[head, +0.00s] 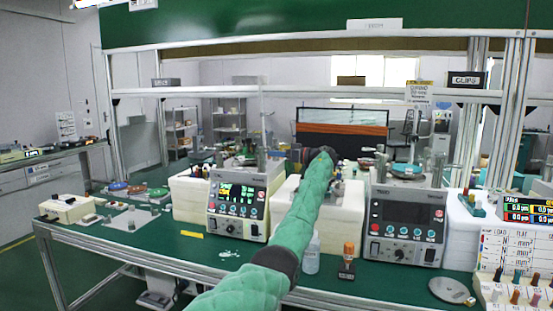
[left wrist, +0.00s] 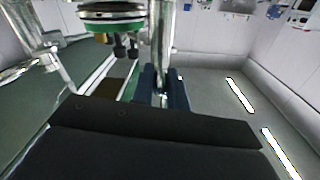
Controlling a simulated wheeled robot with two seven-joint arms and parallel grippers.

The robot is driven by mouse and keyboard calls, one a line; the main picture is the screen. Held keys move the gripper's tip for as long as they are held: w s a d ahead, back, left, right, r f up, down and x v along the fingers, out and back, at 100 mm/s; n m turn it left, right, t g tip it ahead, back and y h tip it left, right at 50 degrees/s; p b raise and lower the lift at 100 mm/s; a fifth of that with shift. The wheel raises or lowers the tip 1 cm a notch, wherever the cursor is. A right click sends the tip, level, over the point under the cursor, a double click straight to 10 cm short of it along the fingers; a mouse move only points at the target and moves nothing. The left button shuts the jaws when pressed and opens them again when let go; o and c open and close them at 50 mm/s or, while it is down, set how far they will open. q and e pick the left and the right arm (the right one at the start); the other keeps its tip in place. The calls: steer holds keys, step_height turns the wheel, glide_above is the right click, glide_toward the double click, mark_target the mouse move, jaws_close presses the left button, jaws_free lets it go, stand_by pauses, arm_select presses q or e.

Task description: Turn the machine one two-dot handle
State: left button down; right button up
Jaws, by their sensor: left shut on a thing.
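My left arm, in a green sleeve, reaches forward over the bench, and its dark wrist end (head: 325,153) is at the machines in the middle of the head view. There the arm hides the fingertips. In the left wrist view my left gripper (left wrist: 163,90) has its two dark blue fingers closed around an upright shiny metal handle (left wrist: 163,45). No dots on it can be made out. A round machine head with a green band (left wrist: 112,20) is just left of it. My right gripper is not in view.
A control box with a lit screen (head: 238,206) stands left of my arm, and one with a dark screen (head: 404,226) stands right. A clear bottle (head: 311,256) and an orange-topped stamp (head: 348,260) stand close to my forearm. The green bench (head: 190,250) is fairly clear at front left.

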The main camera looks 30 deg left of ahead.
arm_select(q)
steer(key=shift+w+n+g, duration=0.15)
steer(key=shift+n+g, duration=0.15)
steer(key=shift+g, duration=0.2)
steer(key=c, duration=1.4)
jaws_free()
steer(key=shift+r, duration=0.1)
steer(key=shift+r, duration=0.25)
steer(key=r, duration=0.2)
steer(key=r+b, duration=0.1)
steer(key=shift+w+d+r, duration=0.1)
steer(key=shift+d+r, duration=0.15)
steer(key=shift+r, duration=0.1)
steer(key=shift+d+r+b, duration=0.1)
steer(key=shift+d+r, duration=1)
steer(key=shift+d, duration=0.75)
steer(key=shift+d+r+b, duration=0.15)
steer(key=shift+d+r, duration=0.95)
steer(key=shift+d, duration=0.8)
steer(key=shift+d+r+b, duration=0.1)
steer(key=shift+d+r, duration=1)
steer(key=shift+d, duration=0.75)
